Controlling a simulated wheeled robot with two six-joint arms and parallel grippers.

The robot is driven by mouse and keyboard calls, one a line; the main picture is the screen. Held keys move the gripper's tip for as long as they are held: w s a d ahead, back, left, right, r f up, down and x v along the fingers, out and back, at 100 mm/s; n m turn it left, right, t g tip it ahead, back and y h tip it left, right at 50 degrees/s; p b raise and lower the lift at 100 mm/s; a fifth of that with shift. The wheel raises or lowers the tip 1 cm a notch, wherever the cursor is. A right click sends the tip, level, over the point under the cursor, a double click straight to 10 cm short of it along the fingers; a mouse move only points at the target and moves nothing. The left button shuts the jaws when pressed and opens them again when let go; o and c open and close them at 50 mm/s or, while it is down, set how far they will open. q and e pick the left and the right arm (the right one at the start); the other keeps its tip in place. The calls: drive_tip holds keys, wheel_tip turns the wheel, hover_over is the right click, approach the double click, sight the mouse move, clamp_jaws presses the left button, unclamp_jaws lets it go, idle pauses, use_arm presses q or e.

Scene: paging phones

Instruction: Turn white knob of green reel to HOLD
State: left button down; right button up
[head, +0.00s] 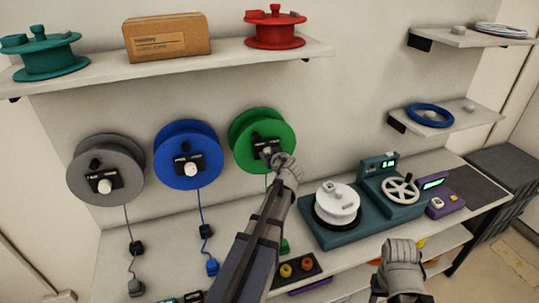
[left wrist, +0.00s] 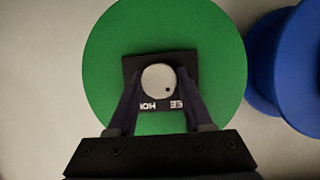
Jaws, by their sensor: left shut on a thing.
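The green reel (head: 283,128) hangs on the wall, right of the blue and grey reels. It fills the middle of the left wrist view (left wrist: 110,50). Its black plate (left wrist: 132,68) carries the round white knob (left wrist: 157,78), which has a dark dot at its lower right. Partly hidden upside-down lettering shows below the knob, "HO" at left and "EE" at right; the dot is on the "EE" side. My left gripper (left wrist: 158,84) is shut on the white knob, one finger at each side. My right gripper (head: 401,256) is low, in front of the bench, its fingers unclear.
The blue reel (head: 187,170) and grey reel (head: 103,185) hang at left with their own white knobs. A teal machine (head: 345,228) with a white spool stands on the bench at right. A shelf above (head: 230,52) holds a box and spools.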

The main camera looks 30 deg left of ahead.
use_arm(q)
drive_tip(key=shift+m, duration=0.3)
drive_tip(key=shift+w+d+f+m+g+y+b, duration=0.15)
drive_tip(key=shift+m+g+y, duration=0.2)
drive_tip(key=shift+m, duration=0.25)
drive_tip(key=shift+s+a+m+g+y+b, duration=0.15)
drive_tip(key=shift+m+g+y, duration=0.1)
drive_tip(key=shift+m+g, duration=0.3)
drive_tip(key=m, duration=0.1)
drive_tip(key=m+y+b, duration=0.1)
drive_tip(key=shift+w+d+f+m+g+y, duration=0.1)
drive_tip(key=shift+w+d+m+g+y, duration=0.05)
drive_tip(key=shift+m+g+y, duration=0.2)
drive_tip(key=m+g+y+b, duration=0.1)
drive_tip(key=m+y+b, duration=0.1)
drive_tip(key=m+b, duration=0.1)
drive_tip(key=shift+f+m+b, duration=0.15)
drive_tip(key=shift+m+b, duration=0.15)
drive_tip(key=shift+m, duration=0.2)
drive_tip(key=m+y+b, duration=0.1)
drive_tip(key=m+b, duration=0.1)
drive_tip(key=shift+m+y, duration=0.25)
drive_tip(key=shift+m, duration=0.05)
drive_tip(key=shift+m+b, duration=0.4)
drive_tip(key=shift+m, duration=0.1)
